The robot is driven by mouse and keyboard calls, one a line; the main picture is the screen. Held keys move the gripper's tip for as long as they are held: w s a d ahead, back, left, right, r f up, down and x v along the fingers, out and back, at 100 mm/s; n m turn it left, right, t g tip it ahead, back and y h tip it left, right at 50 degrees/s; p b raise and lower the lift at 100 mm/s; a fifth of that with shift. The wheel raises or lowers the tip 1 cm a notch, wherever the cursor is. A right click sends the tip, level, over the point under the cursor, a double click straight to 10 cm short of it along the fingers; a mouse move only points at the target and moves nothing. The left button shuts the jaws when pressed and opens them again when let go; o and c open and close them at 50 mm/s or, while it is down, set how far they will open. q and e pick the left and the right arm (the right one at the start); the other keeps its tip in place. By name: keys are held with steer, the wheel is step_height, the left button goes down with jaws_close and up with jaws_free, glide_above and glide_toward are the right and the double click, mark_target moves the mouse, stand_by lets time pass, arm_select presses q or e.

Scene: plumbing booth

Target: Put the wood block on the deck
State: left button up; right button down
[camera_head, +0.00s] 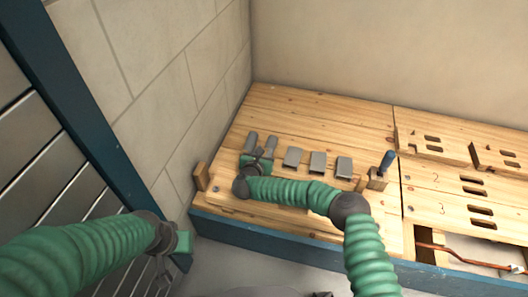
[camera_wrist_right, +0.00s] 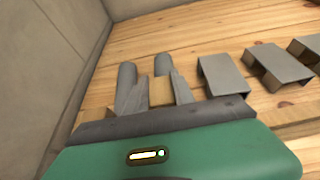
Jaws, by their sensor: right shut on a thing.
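A small wood block (camera_wrist_right: 160,91) sits between the two grey fingers of my right gripper in the right wrist view. My right gripper (camera_head: 264,154) is shut on it over the left part of the wooden deck (camera_head: 322,106), close to two grey cylinders (camera_head: 250,142). In the head view the held block is hidden or too small to make out. Whether it touches the deck I cannot tell. My left gripper (camera_head: 162,270) hangs in front of the bench at lower left, away from the deck; its finger opening is unclear.
Several grey metal brackets (camera_head: 318,163) stand right of the cylinders. A wood piece (camera_head: 201,176) stands at the deck's left edge. A blue-handled tool (camera_head: 387,160) stands in a wooden holder. Slotted boards (camera_head: 446,184) and a copper pipe (camera_head: 470,258) lie right. The back deck is clear.

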steer(key=shift+f, duration=0.3)
steer(key=c, duration=1.1)
jaws_free()
steer(key=shift+o, duration=0.2)
steer(key=shift+r, duration=0.15)
